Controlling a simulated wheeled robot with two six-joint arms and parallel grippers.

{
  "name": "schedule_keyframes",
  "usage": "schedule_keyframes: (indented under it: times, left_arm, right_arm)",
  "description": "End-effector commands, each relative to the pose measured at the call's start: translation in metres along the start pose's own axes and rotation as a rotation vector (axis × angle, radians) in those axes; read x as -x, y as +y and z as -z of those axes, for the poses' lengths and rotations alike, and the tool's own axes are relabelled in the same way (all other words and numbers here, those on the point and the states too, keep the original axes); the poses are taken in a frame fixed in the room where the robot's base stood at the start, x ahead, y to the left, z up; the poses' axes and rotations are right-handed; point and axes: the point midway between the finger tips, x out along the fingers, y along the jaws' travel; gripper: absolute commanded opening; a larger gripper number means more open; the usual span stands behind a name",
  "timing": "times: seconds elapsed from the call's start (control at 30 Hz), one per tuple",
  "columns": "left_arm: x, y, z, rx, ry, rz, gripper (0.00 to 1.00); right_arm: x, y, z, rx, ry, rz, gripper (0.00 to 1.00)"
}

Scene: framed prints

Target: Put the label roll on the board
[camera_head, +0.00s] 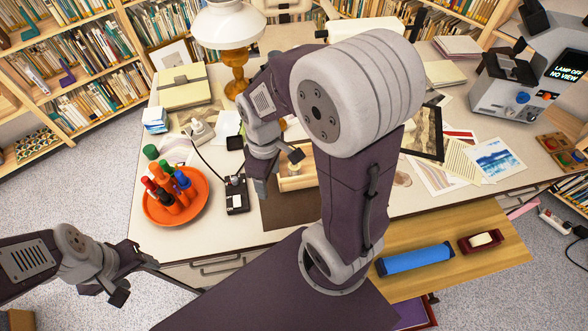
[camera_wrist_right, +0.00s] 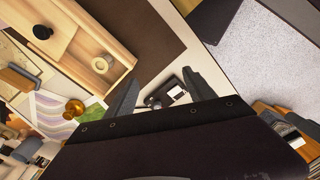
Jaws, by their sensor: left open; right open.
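I cannot tell for certain which item is the label roll. A small red holder with a cream roll (camera_head: 481,240) lies on the light wooden board (camera_head: 432,236) at the desk's front right, beside a blue cylinder (camera_head: 415,259). My right gripper (camera_head: 277,172) is open and empty over the desk, beside a black device with a white patch (camera_head: 237,195). In the right wrist view this device (camera_wrist_right: 176,92) shows between and beyond the open fingers (camera_wrist_right: 162,92). My left gripper (camera_head: 138,280) is open and empty, low at left, off the desk's front edge. My right arm hides the desk's middle.
An orange tray with several bottles (camera_head: 175,215) stands at the desk's left. A lamp (camera_head: 230,28) stands behind. A wooden tray with a pale disc (camera_wrist_right: 105,62) lies on a dark brown mat (camera_wrist_right: 140,30). Prints (camera_head: 497,158) and a grey machine (camera_head: 525,88) fill the right.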

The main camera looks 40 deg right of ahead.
Motion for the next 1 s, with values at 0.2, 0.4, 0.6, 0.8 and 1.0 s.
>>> schedule_keyframes:
  times: [0.2,0.4,0.6,0.8,1.0]
  left_arm:
    - [-0.052,-0.001,-0.006,0.0,-0.001,0.0,0.59]
    - [-0.082,-0.002,-0.009,0.0,-0.001,0.0,0.59]
    - [-0.08,-0.002,-0.008,0.0,0.0,0.0,0.59]
    - [-0.091,-0.002,-0.009,0.0,0.0,0.0,0.59]
    - [-0.095,-0.002,-0.01,0.0,0.0,0.0,0.59]
  right_arm:
    - [-0.018,0.08,0.01,0.22,-0.018,0.003,0.63]
    - [-0.048,0.141,-0.017,0.072,-0.019,-0.002,0.63]
    - [-0.049,0.144,-0.022,0.054,-0.019,-0.001,0.63]
    - [-0.079,0.143,-0.023,0.055,-0.021,0.001,0.63]
    - [-0.093,0.144,-0.022,0.055,-0.019,-0.001,0.63]
